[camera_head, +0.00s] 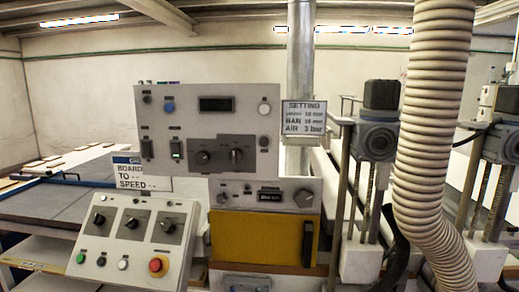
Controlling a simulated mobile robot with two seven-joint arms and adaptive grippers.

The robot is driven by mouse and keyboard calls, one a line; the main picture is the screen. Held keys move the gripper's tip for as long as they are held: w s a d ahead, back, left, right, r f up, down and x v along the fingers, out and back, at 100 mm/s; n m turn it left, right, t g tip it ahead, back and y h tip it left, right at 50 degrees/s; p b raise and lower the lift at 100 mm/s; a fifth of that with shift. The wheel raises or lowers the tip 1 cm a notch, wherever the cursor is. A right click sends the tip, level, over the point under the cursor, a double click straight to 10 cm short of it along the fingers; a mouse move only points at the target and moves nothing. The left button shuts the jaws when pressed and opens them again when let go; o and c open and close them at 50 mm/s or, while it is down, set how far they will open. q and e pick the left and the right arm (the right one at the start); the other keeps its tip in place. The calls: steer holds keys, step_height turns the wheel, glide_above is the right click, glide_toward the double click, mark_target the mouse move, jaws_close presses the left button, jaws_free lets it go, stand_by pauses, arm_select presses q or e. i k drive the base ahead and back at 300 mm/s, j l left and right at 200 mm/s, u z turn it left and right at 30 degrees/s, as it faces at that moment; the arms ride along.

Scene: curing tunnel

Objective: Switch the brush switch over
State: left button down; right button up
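The task's brush switch cannot be picked out, as the small labels are too blurred to read. The sloped lower panel (110,262) has three black rotary switches: left (99,219), middle (132,222) and right (168,226). Neither of my grippers is in view.
A red emergency stop button (158,265) is on the lower panel. A yellow door (250,238) is below the middle panel. A ribbed hose (432,130) and a motor column (376,140) stand at right. A "BOARD TO SPEED" sign (129,172) stands behind the lower panel.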

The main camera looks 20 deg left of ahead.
mark_target(147, 148)
steer(key=u, duration=1.4)
